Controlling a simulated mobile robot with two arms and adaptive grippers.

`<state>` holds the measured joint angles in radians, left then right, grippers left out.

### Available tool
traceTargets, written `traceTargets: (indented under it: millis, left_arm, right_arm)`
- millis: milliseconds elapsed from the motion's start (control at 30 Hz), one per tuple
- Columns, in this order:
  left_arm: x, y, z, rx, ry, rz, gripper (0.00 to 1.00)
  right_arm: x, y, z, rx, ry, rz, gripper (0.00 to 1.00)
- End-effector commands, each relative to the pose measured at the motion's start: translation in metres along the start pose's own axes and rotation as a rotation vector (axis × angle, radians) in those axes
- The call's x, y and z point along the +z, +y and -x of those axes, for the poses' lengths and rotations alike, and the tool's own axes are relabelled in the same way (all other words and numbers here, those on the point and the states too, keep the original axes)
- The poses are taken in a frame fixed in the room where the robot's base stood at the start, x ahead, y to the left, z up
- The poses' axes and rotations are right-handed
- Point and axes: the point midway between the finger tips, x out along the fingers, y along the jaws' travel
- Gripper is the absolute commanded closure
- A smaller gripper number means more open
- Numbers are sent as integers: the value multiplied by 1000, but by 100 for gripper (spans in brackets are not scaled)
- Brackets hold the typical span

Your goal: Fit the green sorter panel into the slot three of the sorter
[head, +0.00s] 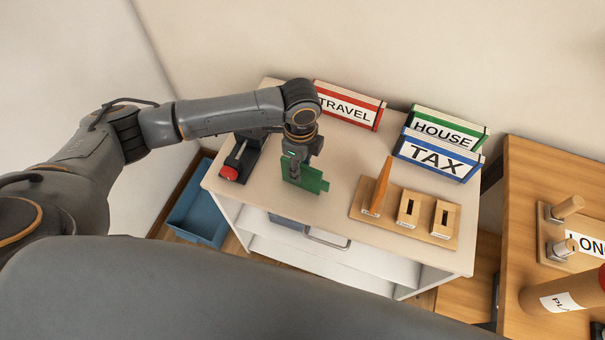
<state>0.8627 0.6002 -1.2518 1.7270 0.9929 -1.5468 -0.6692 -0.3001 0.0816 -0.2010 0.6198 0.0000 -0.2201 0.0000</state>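The green sorter panel (309,179) is at my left gripper (293,168), above the front left part of the white cabinet top. The gripper looks shut on it; the arm hides part of the grip. The sorter (446,240) is a wooden board to the right, apart from the panel. An orange panel (381,187) stands upright in its leftmost slot. The middle slot (408,207) and the right slot (445,219) are empty. Their small labels are too small to read. My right gripper is not in view.
Boxes marked TRAVEL (347,106), HOUSE (446,130) and TAX (437,158) stand along the back. A dark device with a red knob (229,173) is at the left. A blue bin (203,215) is on the floor. A wooden table (540,180) is at the right.

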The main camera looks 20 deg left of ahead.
Motion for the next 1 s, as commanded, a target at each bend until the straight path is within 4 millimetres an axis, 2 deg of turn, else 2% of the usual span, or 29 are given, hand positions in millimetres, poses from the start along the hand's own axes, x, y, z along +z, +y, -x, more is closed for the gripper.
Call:
traceTargets:
  millis: [233, 500, 800, 1000]
  left_arm:
    - [0, 0, -18, 1, -1, 1, 60]
    - [2, -1, -56, 0, 0, 0, 60]
    - [2, -2, -61, -2, 0, -1, 60]
    - [2, -2, -61, -2, 0, -1, 100]
  right_arm:
    - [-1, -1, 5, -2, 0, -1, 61]
    - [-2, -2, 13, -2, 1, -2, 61]
    - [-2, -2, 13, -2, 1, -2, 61]
    - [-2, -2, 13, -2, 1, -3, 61]
